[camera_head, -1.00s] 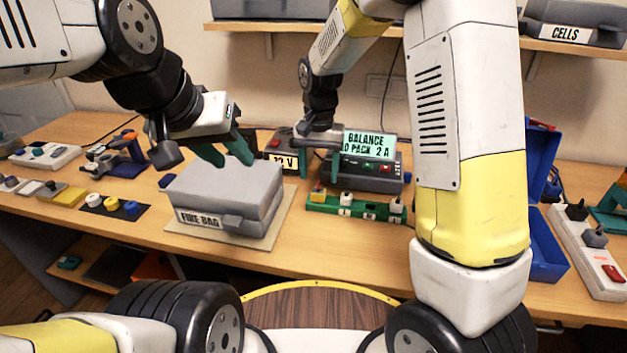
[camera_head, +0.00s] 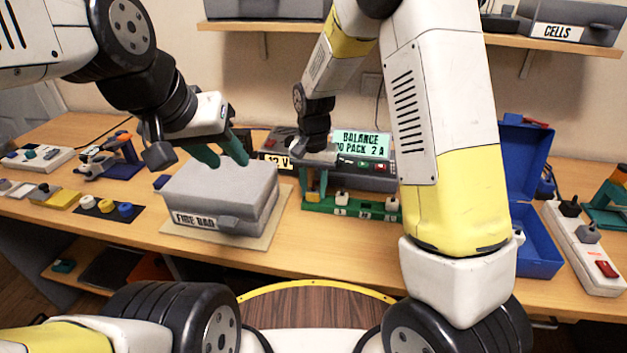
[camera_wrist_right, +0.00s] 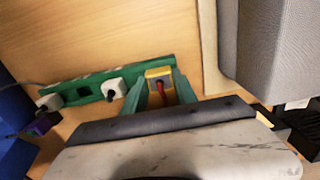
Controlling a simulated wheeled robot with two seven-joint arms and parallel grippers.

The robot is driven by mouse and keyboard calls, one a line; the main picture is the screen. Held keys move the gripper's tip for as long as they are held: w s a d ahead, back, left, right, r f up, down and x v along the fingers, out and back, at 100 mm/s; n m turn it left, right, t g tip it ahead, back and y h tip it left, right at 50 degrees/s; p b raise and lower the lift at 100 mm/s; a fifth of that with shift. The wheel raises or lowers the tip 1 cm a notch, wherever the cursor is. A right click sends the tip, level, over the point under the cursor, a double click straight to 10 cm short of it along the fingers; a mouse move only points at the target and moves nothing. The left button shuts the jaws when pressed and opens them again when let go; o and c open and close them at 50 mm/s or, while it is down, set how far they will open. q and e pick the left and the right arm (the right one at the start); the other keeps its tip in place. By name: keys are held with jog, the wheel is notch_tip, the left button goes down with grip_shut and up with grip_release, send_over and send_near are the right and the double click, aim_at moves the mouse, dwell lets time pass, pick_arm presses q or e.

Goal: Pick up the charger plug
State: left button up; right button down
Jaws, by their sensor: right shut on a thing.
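A yellow plug (camera_wrist_right: 160,76) with a red lead sits at one end of a green socket strip (camera_wrist_right: 82,90), which also shows in the head view (camera_head: 365,214). I take it for the charger plug. My right gripper (camera_wrist_right: 163,92) has its green fingers on either side of this plug and is shut on it. In the head view the right gripper (camera_head: 314,186) is down at the strip's left end and mostly hides the plug. My left gripper (camera_head: 219,156) is open and empty, just above the grey fire bag box (camera_head: 215,190).
White plugs (camera_head: 342,199) stand further along the strip. The charger (camera_head: 375,165) with a lit display stands behind it. A blue open box (camera_head: 535,245) and a white power strip (camera_head: 583,255) are at the right. Bare table lies in front of the strip.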

aim_at(314, 192)
jog(key=shift+r, duration=0.1)
jog(key=shift+r, duration=0.45)
jog(key=r, duration=0.1)
jog(key=s+r, duration=0.1)
jog(key=shift+r, duration=0.3)
jog(key=s+r, duration=0.1)
jog(key=s, duration=1.4)
jog(key=shift+r, duration=0.15)
jog(key=shift+d, duration=0.1)
